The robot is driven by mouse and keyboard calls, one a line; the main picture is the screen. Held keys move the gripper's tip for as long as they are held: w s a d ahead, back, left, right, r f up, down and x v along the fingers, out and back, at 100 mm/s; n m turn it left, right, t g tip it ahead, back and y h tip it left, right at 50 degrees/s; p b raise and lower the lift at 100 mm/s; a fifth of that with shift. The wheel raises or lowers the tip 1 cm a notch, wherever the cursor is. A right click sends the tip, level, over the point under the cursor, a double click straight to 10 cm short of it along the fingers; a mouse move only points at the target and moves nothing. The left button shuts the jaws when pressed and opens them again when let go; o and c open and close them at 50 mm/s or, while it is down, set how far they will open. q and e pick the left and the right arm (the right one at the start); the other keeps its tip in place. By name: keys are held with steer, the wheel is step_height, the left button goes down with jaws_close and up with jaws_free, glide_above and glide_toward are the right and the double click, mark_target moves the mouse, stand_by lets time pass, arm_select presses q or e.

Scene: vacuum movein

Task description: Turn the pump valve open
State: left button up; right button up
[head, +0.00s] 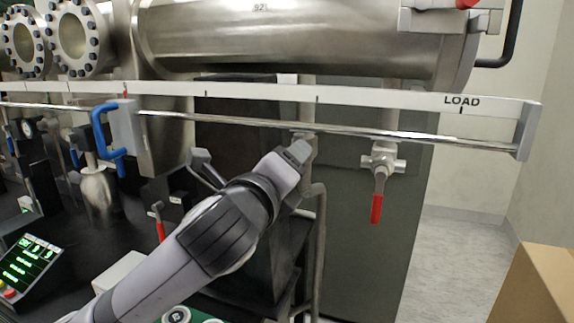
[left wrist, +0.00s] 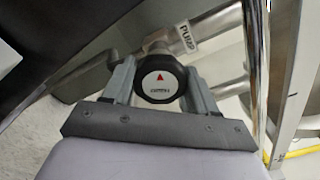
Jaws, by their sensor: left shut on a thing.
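The pump valve shows in the left wrist view as a round black knob (left wrist: 158,78) with a white face and a red triangle pointing up. A white tag reading PUMP (left wrist: 185,37) is on the metal pipe just behind it. My left gripper (left wrist: 160,86) has one finger on each side of the knob and is shut on it. In the head view my left gripper (head: 300,152) reaches up to just below the metal rail, and its own wrist hides the knob. My right gripper is not in view.
A rail marked LOAD (head: 495,103) with a blue handle (head: 104,130) runs above my gripper, below a large steel cylinder (head: 300,40). A red-handled valve (head: 377,205) hangs to the right. A cardboard box (head: 540,285) stands lower right, with clear floor behind.

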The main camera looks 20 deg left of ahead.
arm_select(q)
steer(key=n, duration=0.5)
steer(key=shift+n, duration=0.3)
steer(key=n, duration=1.1)
steer(key=shift+n, duration=0.4)
steer(key=n, duration=0.6)
steer(key=shift+r, duration=0.1)
steer(key=o, duration=1)
steer(key=shift+o, duration=0.2)
steer(key=s+b, duration=0.1)
steer(key=s, duration=0.6)
steer(key=shift+a, duration=0.15)
